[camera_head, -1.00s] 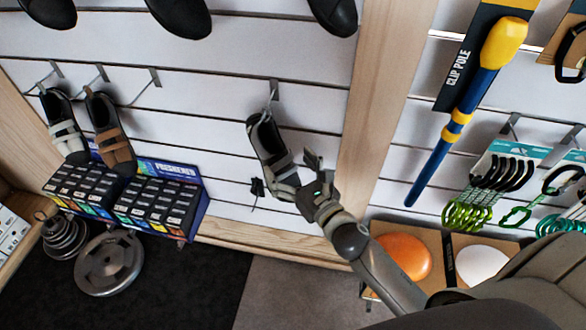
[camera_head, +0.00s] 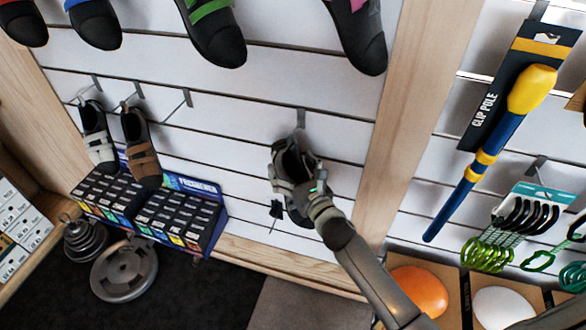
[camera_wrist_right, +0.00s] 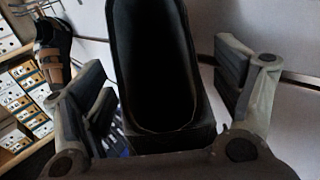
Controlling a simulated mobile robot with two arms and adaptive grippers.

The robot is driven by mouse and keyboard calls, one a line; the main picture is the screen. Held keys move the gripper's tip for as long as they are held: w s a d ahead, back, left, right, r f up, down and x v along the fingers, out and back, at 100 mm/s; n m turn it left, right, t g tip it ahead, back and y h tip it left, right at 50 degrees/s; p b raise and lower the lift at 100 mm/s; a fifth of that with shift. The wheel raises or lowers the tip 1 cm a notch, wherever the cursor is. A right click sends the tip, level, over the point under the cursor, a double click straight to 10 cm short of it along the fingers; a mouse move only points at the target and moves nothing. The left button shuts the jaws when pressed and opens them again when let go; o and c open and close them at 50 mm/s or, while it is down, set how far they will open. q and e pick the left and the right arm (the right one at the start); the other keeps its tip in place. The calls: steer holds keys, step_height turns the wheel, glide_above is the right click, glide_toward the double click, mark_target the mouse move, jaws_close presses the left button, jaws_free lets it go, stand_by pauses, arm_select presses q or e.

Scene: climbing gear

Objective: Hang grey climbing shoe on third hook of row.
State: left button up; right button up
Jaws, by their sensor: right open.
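The grey climbing shoe (camera_head: 292,160), dark with grey parts, hangs on a separate hook (camera_head: 301,121) right of the row. My right gripper (camera_head: 296,180) is at the shoe and partly covers it. In the right wrist view, the shoe's dark opening (camera_wrist_right: 160,70) lies between the two spread fingers of my right gripper (camera_wrist_right: 165,75), with a gap visible on the right. In the row at the left, a light-strapped shoe (camera_head: 97,140) and a brown-strapped shoe (camera_head: 141,150) hang on the first two hooks. The third hook (camera_head: 187,98) is bare. My left gripper is out of view.
A box display of freshener (camera_head: 150,208) stands below the row. Weight plates (camera_head: 123,272) lie on the floor. More shoes (camera_head: 212,35) hang above. A wooden post (camera_head: 390,120) stands right of the shoe, with a clip pole (camera_head: 487,150) beyond it.

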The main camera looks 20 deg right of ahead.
mark_target(282, 169)
steer(key=c, duration=1.3)
steer(key=shift+s+a+r+p, duration=0.1)
steer(key=shift+s+r+p, duration=0.05)
steer(key=shift+r+p, duration=0.55)
steer(key=shift+s+a+r, duration=0.1)
steer(key=shift+s+a, duration=0.4)
steer(key=shift+s, duration=0.25)
steer(key=shift+s+a+r, duration=0.1)
steer(key=shift+s+a, duration=0.4)
steer(key=shift+s, duration=0.25)
steer(key=shift+f, duration=0.1)
steer(key=shift+s+a, duration=0.5)
steer(key=shift+s, duration=0.25)
steer(key=shift+s+a, duration=0.45)
steer(key=shift+s, duration=0.25)
